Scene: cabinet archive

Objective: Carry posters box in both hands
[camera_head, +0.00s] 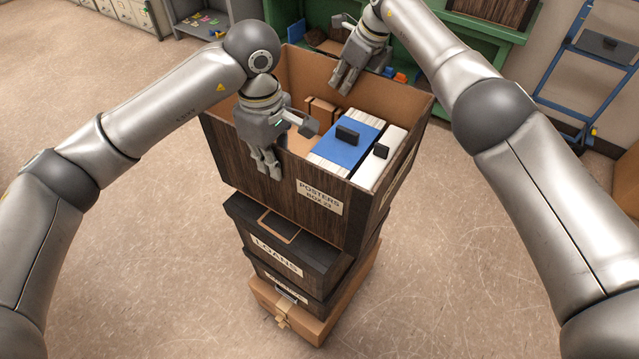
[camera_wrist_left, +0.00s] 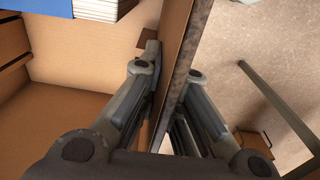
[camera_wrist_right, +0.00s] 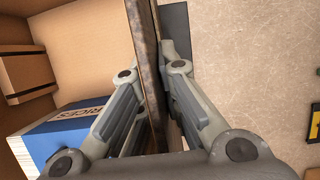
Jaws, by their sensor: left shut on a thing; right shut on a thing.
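The posters box (camera_head: 272,195) is a large open-topped box with dark wood-look outside and brown inside. A label on its near face reads POSTERS. It holds a blue-covered item (camera_head: 343,140), a white item (camera_head: 382,160) and brown contents. My left gripper (camera_head: 284,150) is shut on the near wall, one finger inside and one outside; the left wrist view shows the wall between its fingers (camera_wrist_left: 173,65). My right gripper (camera_head: 350,60) is shut on the far wall, also seen in the right wrist view (camera_wrist_right: 152,75). The box is upright above a stack; I cannot tell whether it touches it.
Below are a dark LOANS box (camera_head: 250,232), another dark box (camera_head: 275,285) and a cardboard box (camera_head: 312,325). A green shelf (camera_head: 425,45) stands behind, a grey shelf (camera_head: 195,30) back left, a blue hand truck (camera_head: 565,75) back right. Floor at both sides is clear.

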